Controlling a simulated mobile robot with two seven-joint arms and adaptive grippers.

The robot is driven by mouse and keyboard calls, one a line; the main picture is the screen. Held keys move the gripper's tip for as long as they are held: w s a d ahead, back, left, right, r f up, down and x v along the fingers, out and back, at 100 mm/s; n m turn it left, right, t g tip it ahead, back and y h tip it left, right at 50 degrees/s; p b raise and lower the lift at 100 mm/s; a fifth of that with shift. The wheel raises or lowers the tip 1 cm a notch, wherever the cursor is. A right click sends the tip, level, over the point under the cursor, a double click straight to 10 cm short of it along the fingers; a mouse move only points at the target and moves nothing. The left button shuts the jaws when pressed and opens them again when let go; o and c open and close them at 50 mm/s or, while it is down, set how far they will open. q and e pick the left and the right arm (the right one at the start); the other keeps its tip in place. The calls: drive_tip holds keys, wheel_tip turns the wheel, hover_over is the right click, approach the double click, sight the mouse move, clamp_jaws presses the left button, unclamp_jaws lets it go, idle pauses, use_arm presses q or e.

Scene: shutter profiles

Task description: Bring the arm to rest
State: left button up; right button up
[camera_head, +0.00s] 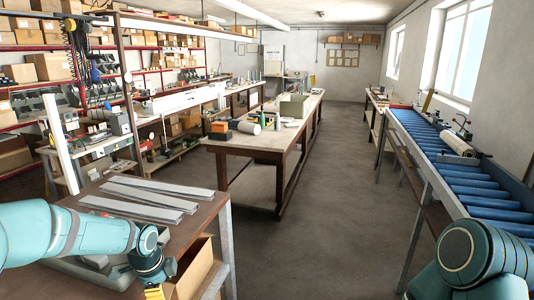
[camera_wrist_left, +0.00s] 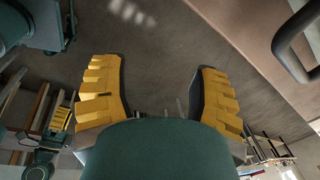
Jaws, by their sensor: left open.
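My left arm (camera_head: 70,235) comes in from the left of the head view, bent over the near corner of the workbench. My left gripper (camera_head: 154,292) hangs at the bottom edge of that view, mostly cut off, with one yellow finger showing. In the left wrist view the gripper (camera_wrist_left: 157,66) is open, its two yellow ribbed fingers wide apart with nothing between them. Beyond them is bare grey floor. My right arm (camera_head: 480,255) shows at the lower right of the head view; its gripper is out of the picture.
Several grey shutter profiles (camera_head: 160,193) lie flat on the near workbench (camera_head: 205,208). A cardboard box (camera_head: 193,270) stands below its edge, close to the left gripper. A long table (camera_head: 262,141) stands ahead, a blue roller conveyor (camera_head: 468,182) at right. Open floor (camera_head: 325,215) lies between.

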use_arm(q)
drive_tip(key=s+d+f+n+h+b, duration=0.2)
drive_tip(key=s+d+f+n, duration=0.3)
drive_tip(key=d+f, duration=0.3)
drive_tip(key=s+d+f+n+h+b, duration=0.15)
drive_tip(key=s+d+f+n, duration=0.35)
drive_tip(key=f, duration=0.6)
drive_tip(key=s+d+f+n+b, duration=0.3)
drive_tip(key=s+d+f+n, duration=0.2)
drive_tip(key=s, duration=0.5)
wheel_tip(320, 180, down, 3)
drive_tip(key=n, duration=0.2)
drive_tip(key=shift+s+n, duration=0.3)
drive_tip(key=shift+n, duration=0.1)
use_arm(e)
wheel_tip(320, 180, down, 8)
drive_tip(key=s, duration=0.1)
drive_tip(key=shift+d, duration=0.2)
drive_tip(key=shift+s+r, duration=0.1)
